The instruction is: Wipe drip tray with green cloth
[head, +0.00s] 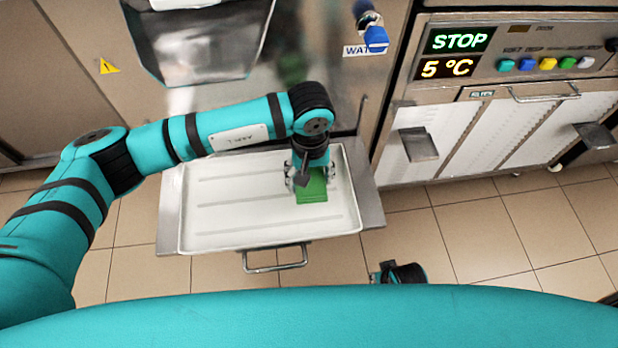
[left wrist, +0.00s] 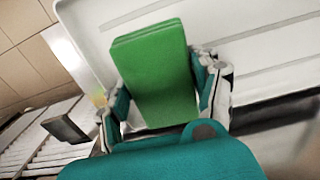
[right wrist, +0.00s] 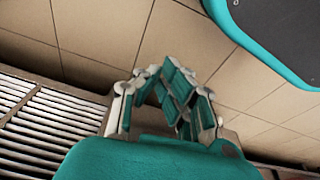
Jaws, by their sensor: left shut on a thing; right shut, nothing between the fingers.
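The white drip tray (head: 230,225) lies on a steel shelf in front of the freezer and has long shallow ridges. The folded green cloth (head: 313,188) is at the right part of the tray. My left gripper (head: 303,180) is shut on the green cloth; in the left wrist view the cloth (left wrist: 155,70) sits between both fingers, over the tray (left wrist: 270,40). I cannot tell whether the cloth touches the tray surface. My right gripper (right wrist: 170,85) is shut and empty, over the tiled floor; only a dark part of that arm shows in the head view.
A steel handle (head: 275,268) sticks out at the tray's front. At right stands a machine with a STOP display (head: 460,40), coloured buttons and white louvred panels (head: 440,140). Tiled floor (head: 480,230) is clear.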

